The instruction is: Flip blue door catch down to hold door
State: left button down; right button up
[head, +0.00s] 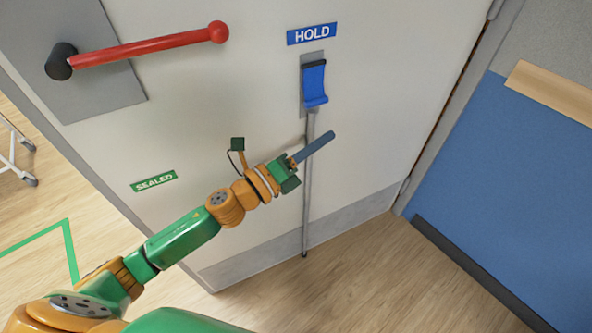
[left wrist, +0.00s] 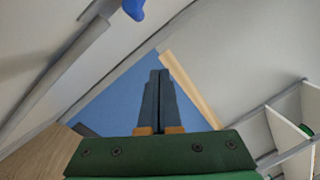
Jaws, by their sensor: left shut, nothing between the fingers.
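The blue door catch (head: 314,84) is on a grey plate on the white door (head: 230,120), under a blue HOLD sign (head: 312,34). A thin grey rod (head: 307,190) runs from below the catch down to the floor. My left gripper (head: 331,135) is shut and empty, below the catch and apart from it, in front of or beside the rod; I cannot tell if it touches the rod. In the left wrist view the shut fingers (left wrist: 160,80) point forward, and part of the blue catch (left wrist: 134,8) shows at the top. My right gripper is not in view.
A red lever handle (head: 150,47) sticks out from a grey plate at the door's upper left. A green SEALED label (head: 154,181) is lower on the door. A blue wall panel (head: 510,180) with a wooden rail (head: 555,92) stands at right. The wooden floor (head: 330,290) near the door is clear.

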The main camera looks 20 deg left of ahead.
pick_arm(q)
jog(key=b+v, duration=0.2)
jog(key=v, duration=0.6)
jog(key=shift+a, duration=0.6)
jog(key=shift+f, duration=0.1)
